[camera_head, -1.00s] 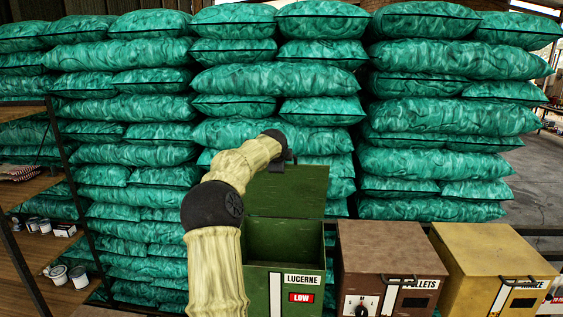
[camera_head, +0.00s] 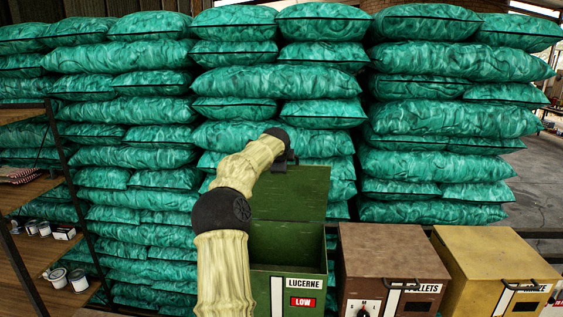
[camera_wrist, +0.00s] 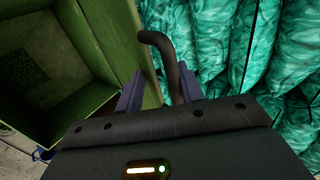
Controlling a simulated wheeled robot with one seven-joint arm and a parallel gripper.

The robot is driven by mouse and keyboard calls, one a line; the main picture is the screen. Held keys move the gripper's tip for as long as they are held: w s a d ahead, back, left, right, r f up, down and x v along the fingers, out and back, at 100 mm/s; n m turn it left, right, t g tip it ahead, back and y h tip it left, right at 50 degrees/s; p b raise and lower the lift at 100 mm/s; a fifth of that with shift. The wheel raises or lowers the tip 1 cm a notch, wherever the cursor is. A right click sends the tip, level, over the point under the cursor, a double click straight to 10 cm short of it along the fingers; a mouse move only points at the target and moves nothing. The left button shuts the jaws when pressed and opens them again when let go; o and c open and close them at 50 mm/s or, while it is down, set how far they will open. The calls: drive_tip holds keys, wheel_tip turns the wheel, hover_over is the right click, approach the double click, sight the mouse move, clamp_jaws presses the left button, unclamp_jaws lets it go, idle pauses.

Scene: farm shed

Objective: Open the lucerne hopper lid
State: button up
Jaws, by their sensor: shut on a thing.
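The green lucerne hopper (camera_head: 300,271) stands in front, with a LUCERNE label and a red LOW sign. Its green lid (camera_head: 295,197) stands raised at the back, leaving the top open and the inside visible. My gripper (camera_head: 288,160) is at the lid's upper edge, small and dark in the head view. In the wrist view the lid (camera_wrist: 150,88) is seen nearly edge-on, beside the hopper's open inside (camera_wrist: 40,65). A dark curved handle (camera_wrist: 162,42) runs between my fingers (camera_wrist: 168,92), which are shut on it. The exact contact is hidden by the gripper body.
A brown pellets hopper (camera_head: 385,258) and a yellow hopper (camera_head: 485,262) stand to the right, both with lids down. Stacked teal sacks (camera_head: 280,80) rise close behind the lid. A shelf (camera_head: 25,250) with pots is at left.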

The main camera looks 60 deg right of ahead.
drive_tip(key=shift+a, duration=0.15)
drive_tip(key=b+v, duration=0.7)
drive_tip(key=v, duration=1)
drive_tip(key=shift+a, duration=0.1)
